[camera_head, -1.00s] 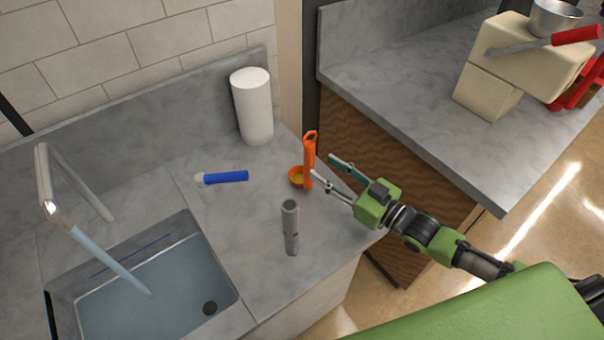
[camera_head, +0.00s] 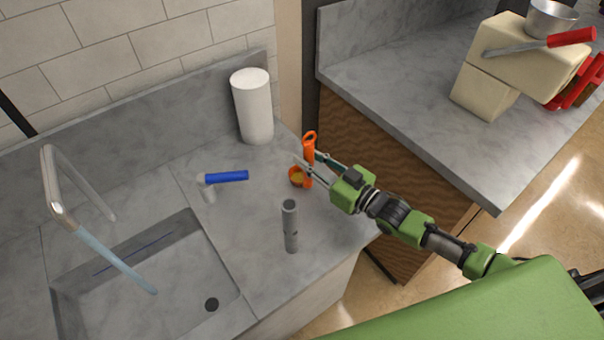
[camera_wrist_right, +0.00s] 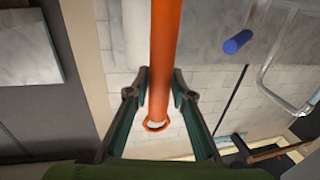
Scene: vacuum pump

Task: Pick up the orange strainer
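The orange strainer has an upright handle (camera_head: 308,153) with a loop at its top and a small bowl (camera_head: 297,177) with yellow inside, low at the counter. My right gripper (camera_head: 307,157) has its fingers on either side of the handle. In the right wrist view the orange handle (camera_wrist_right: 164,55) runs between the two fingertips (camera_wrist_right: 161,84), very close to both. The fingers look open around it; contact is not clear. The bowl is out of the wrist view. My left gripper is not in view.
A grey cylinder (camera_head: 290,226) stands in front of the strainer. A blue-handled white item (camera_head: 227,176) lies left, and a white roll (camera_head: 253,106) stands behind. A sink (camera_head: 150,285) with a tap is at left. A second counter (camera_head: 420,100) is at right.

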